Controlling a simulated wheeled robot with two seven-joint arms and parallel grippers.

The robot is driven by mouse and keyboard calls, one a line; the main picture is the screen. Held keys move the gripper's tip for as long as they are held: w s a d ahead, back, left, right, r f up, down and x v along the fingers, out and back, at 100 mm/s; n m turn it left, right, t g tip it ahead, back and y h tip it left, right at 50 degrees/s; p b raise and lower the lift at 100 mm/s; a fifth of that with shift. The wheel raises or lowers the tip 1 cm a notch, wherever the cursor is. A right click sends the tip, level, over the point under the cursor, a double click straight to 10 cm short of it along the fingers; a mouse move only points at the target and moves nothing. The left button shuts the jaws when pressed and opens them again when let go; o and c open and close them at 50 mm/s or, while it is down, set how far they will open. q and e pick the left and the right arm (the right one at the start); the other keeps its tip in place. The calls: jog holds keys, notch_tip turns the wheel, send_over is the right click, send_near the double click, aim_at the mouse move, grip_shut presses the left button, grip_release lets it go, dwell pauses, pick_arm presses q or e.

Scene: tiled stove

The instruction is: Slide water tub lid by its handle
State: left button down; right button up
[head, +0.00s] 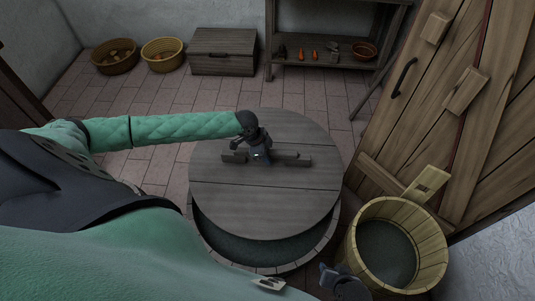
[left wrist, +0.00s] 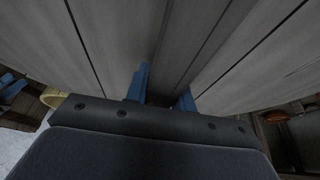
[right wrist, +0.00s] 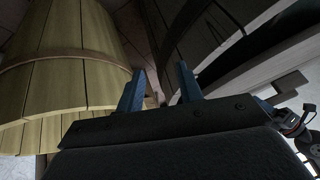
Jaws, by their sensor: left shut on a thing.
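The round grey wooden lid (head: 265,196) lies over the water tub (head: 322,243), shifted toward the back. A dark crescent of water (head: 258,246) shows at the tub's near side. A straight wooden handle bar (head: 293,160) crosses the lid. My left gripper (head: 261,158) is at the bar's middle, shut on it. In the left wrist view its blue fingers (left wrist: 164,90) straddle the bar, over the lid's planks (left wrist: 225,45). My right gripper (head: 325,270) is low between the tub and a bucket. In the right wrist view its fingers (right wrist: 158,88) are apart with nothing between them.
A wooden bucket (head: 432,252) with water stands right of the tub, close to my right gripper. A plank door (head: 410,130) is at the right. Baskets (head: 115,57), a chest (head: 223,52) and a shelf (head: 335,48) stand at the back. Tiled floor behind the tub is clear.

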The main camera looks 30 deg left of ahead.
pick_arm(q)
jog(key=shift+s+d, duration=0.15)
jog(key=shift+s, duration=0.1)
jog(key=shift+s+d+p, duration=0.1)
jog(key=shift+s+p, duration=0.15)
jog(key=shift+p, duration=0.1)
jog(key=shift+s, duration=0.15)
jog(key=shift+d, duration=0.1)
pick_arm(e)
jog(key=r, duration=0.4)
jog(key=shift+w+d+r, duration=0.15)
jog(key=shift+w+r, duration=0.1)
jog(key=shift+r, duration=0.15)
pick_arm(q)
jog(key=shift+s, duration=0.1)
